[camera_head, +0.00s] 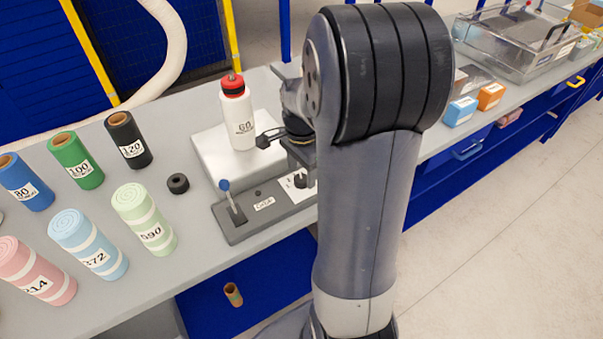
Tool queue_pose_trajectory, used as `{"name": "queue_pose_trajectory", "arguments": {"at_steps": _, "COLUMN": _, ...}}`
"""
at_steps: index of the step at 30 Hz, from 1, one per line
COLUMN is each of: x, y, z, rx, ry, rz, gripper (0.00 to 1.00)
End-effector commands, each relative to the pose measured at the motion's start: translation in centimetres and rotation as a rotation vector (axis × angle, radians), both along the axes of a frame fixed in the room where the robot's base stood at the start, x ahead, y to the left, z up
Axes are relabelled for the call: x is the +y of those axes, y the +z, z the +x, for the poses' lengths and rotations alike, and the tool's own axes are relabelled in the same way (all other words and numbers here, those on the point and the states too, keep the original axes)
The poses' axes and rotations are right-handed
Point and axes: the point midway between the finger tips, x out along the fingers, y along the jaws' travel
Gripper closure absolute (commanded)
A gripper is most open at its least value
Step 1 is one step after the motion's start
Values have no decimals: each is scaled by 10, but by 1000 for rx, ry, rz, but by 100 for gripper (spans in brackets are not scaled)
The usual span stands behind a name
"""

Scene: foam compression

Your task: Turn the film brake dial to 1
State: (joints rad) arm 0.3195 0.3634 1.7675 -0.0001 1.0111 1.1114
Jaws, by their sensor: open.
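A grey control panel (245,224) lies on the bench. On its right part a small black dial (300,181) sits on a white plate with small marks. I cannot read the dial's setting, and my arm hides the plate's right side. My gripper (284,146) is just above and behind the dial, beside the white bottle, apart from the dial. It is open and looks empty, though my arm hides part of it.
A blue-knobbed lever (226,188) stands on the panel's left part. A white bottle (238,115) with a red cap stands on a white plate (212,150) close to my gripper. Several foam rolls (144,217) and cores (76,158) stand left; a black ring (178,184) lies between.

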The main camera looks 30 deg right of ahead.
Motion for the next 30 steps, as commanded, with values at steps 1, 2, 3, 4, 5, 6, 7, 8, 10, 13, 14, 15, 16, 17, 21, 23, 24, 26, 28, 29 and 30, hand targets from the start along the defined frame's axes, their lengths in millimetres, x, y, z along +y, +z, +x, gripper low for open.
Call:
{"name": "queue_pose_trajectory", "arguments": {"at_steps": 1, "x": 0, "y": -7, "z": 0, "rx": 3, "ry": 0, "rz": 1, "gripper": 44}}
{"name": "queue_pose_trajectory", "arguments": {"at_steps": 2, "x": 0, "y": -10, "z": -1, "rx": 3, "ry": 0, "rz": 2, "gripper": 44}}
{"name": "queue_pose_trajectory", "arguments": {"at_steps": 3, "x": 0, "y": -13, "z": 0, "rx": 2, "ry": 0, "rz": 1, "gripper": 44}}
{"name": "queue_pose_trajectory", "arguments": {"at_steps": 4, "x": 0, "y": -15, "z": 0, "rx": 1, "ry": 0, "rz": 1, "gripper": 44}}
{"name": "queue_pose_trajectory", "arguments": {"at_steps": 5, "x": 0, "y": -16, "z": 0, "rx": 1, "ry": 0, "rz": 0, "gripper": 44}}
{"name": "queue_pose_trajectory", "arguments": {"at_steps": 6, "x": 0, "y": -17, "z": 0, "rx": 0, "ry": 0, "rz": 0, "gripper": 44}}
{"name": "queue_pose_trajectory", "arguments": {"at_steps": 7, "x": 0, "y": -18, "z": 0, "rx": 0, "ry": 0, "rz": 0, "gripper": 44}}
{"name": "queue_pose_trajectory", "arguments": {"at_steps": 8, "x": 0, "y": -19, "z": 0, "rx": 0, "ry": 0, "rz": 0, "gripper": 44}}
{"name": "queue_pose_trajectory", "arguments": {"at_steps": 10, "x": 0, "y": -19, "z": 0, "rx": 0, "ry": 0, "rz": 0, "gripper": 44}}
{"name": "queue_pose_trajectory", "arguments": {"at_steps": 13, "x": 0, "y": -19, "z": 0, "rx": 0, "ry": 0, "rz": 0, "gripper": 44}}
{"name": "queue_pose_trajectory", "arguments": {"at_steps": 14, "x": 0, "y": -19, "z": 0, "rx": 0, "ry": 0, "rz": 0, "gripper": 44}}
{"name": "queue_pose_trajectory", "arguments": {"at_steps": 15, "x": 0, "y": -19, "z": 0, "rx": 0, "ry": 0, "rz": 0, "gripper": 46}}
{"name": "queue_pose_trajectory", "arguments": {"at_steps": 16, "x": 0, "y": -19, "z": 0, "rx": 0, "ry": 0, "rz": 0, "gripper": 48}}
{"name": "queue_pose_trajectory", "arguments": {"at_steps": 17, "x": 0, "y": -19, "z": 0, "rx": 0, "ry": 0, "rz": 0, "gripper": 51}}
{"name": "queue_pose_trajectory", "arguments": {"at_steps": 21, "x": 0, "y": -18, "z": 0, "rx": 0, "ry": 0, "rz": 0, "gripper": 62}}
{"name": "queue_pose_trajectory", "arguments": {"at_steps": 23, "x": 0, "y": -18, "z": 0, "rx": 0, "ry": 0, "rz": 0, "gripper": 67}}
{"name": "queue_pose_trajectory", "arguments": {"at_steps": 24, "x": 0, "y": -18, "z": 0, "rx": -1, "ry": 0, "rz": 0, "gripper": 70}}
{"name": "queue_pose_trajectory", "arguments": {"at_steps": 26, "x": 0, "y": -18, "z": 0, "rx": 0, "ry": 0, "rz": 0, "gripper": 75}}
{"name": "queue_pose_trajectory", "arguments": {"at_steps": 28, "x": 0, "y": -18, "z": 0, "rx": -1, "ry": 0, "rz": 0, "gripper": 81}}
{"name": "queue_pose_trajectory", "arguments": {"at_steps": 29, "x": 0, "y": -18, "z": 0, "rx": -1, "ry": 0, "rz": 0, "gripper": 83}}
{"name": "queue_pose_trajectory", "arguments": {"at_steps": 30, "x": 0, "y": -18, "z": 0, "rx": -1, "ry": 0, "rz": 0, "gripper": 87}}
